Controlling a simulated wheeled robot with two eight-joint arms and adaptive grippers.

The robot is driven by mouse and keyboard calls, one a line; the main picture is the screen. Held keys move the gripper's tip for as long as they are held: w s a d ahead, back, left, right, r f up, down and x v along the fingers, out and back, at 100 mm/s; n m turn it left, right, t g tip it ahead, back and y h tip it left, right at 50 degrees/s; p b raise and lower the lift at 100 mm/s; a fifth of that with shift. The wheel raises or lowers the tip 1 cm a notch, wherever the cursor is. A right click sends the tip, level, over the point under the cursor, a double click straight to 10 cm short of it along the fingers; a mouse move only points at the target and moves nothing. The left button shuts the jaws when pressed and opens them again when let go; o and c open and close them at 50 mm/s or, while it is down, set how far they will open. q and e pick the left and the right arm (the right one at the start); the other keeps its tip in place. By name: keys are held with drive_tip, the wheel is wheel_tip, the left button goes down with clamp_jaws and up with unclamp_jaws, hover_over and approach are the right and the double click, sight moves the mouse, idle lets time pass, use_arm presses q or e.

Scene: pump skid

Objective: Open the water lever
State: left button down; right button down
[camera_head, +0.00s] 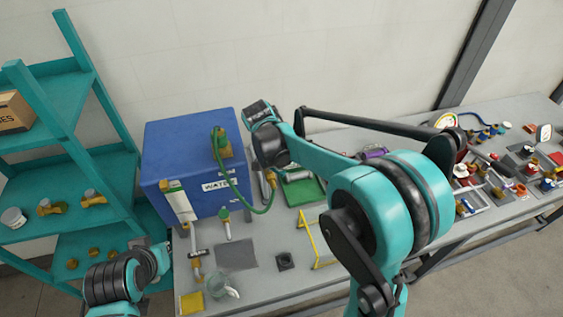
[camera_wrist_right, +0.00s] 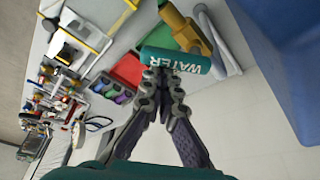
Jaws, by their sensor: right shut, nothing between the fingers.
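The blue water tank (camera_head: 185,145) stands on the bench in the head view, with a white WATER label on its front. In the right wrist view a teal, cylinder-shaped lever handle (camera_wrist_right: 195,62) marked WATER lies across my fingertips, beside a brass-yellow valve part (camera_wrist_right: 185,27). My right gripper (camera_wrist_right: 163,72) is shut, with its fingertips at the near side of the handle and nothing gripped. I cannot tell whether they touch. In the head view my right arm hides most of the lever area. My left arm is at lower left, and its jaw state is unclear.
A green hose (camera_head: 242,200) loops down from the tank top to its right. A green tray (camera_head: 303,190) and a yellow frame (camera_head: 308,238) lie right of the tank. A clear jug (camera_head: 222,286) stands near the front edge. A teal shelf (camera_head: 70,150) stands left.

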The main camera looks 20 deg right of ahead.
drive_tip(key=m, duration=0.1)
drive_tip(key=m+g, duration=0.1)
drive_tip(key=s+a+m+b, duration=0.1)
drive_tip(key=m, duration=0.1)
drive_tip(key=shift+h, duration=0.3)
drive_tip(key=shift+w, duration=0.1)
drive_tip(key=shift+w+a, duration=0.3)
drive_tip(key=shift+w, duration=0.35)
drive_tip(key=shift+d, duration=0.1)
